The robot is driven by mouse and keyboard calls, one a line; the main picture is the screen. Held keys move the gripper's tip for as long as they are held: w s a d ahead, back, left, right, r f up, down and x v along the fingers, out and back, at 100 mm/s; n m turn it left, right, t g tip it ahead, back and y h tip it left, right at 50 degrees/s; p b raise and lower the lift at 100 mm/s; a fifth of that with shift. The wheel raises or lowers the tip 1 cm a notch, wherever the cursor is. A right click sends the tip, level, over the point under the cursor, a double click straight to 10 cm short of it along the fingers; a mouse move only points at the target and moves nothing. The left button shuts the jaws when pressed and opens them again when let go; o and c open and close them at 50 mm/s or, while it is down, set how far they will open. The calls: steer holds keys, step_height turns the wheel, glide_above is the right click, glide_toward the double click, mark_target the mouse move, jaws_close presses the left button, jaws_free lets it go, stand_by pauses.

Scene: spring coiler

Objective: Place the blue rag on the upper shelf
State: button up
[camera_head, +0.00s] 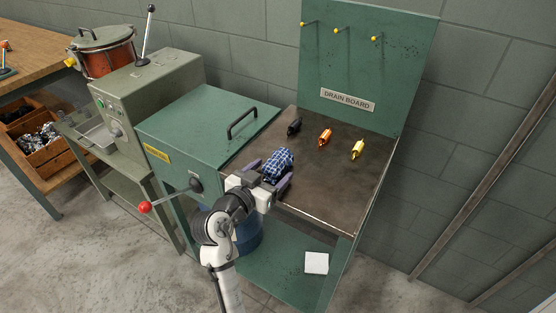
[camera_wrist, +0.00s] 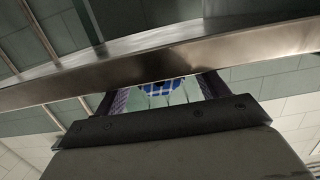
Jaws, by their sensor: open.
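The blue checked rag (camera_head: 279,160) lies bunched on the dark top (camera_head: 325,185) of the drain board station, near its left front. In the wrist view a piece of the rag (camera_wrist: 160,87) shows between my fingers. My gripper (camera_head: 270,174) is open at the front edge of that top, with its fingers on either side of the rag's near end. I cannot tell whether they touch it. A green lower shelf (camera_head: 285,262) lies beneath the top. I cannot tell for certain which surface is the upper shelf.
A black, an orange (camera_head: 325,137) and a yellow item (camera_head: 358,149) stand behind the rag. The green backboard (camera_head: 365,65) has yellow-tipped pegs. A green lidded box (camera_head: 205,120) and a red-knobbed lever (camera_head: 145,207) are left. A white cloth (camera_head: 316,263) lies below. The top's right side is clear.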

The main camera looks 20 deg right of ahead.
mark_target(278, 164)
steer(key=x, duration=0.1)
steer(key=p+x, duration=0.1)
steer(key=x, duration=0.1)
steer(key=shift+w+d+r, duration=0.2)
steer(key=shift+w+d, duration=0.1)
steer(key=shift+d, duration=0.05)
steer(key=shift+w+d+f, duration=0.15)
steer(key=shift+d, duration=0.05)
steer(key=shift+c, duration=0.4)
steer(key=c, duration=1)
steer(key=shift+c, duration=0.3)
step_height(278, 164, up, 20)
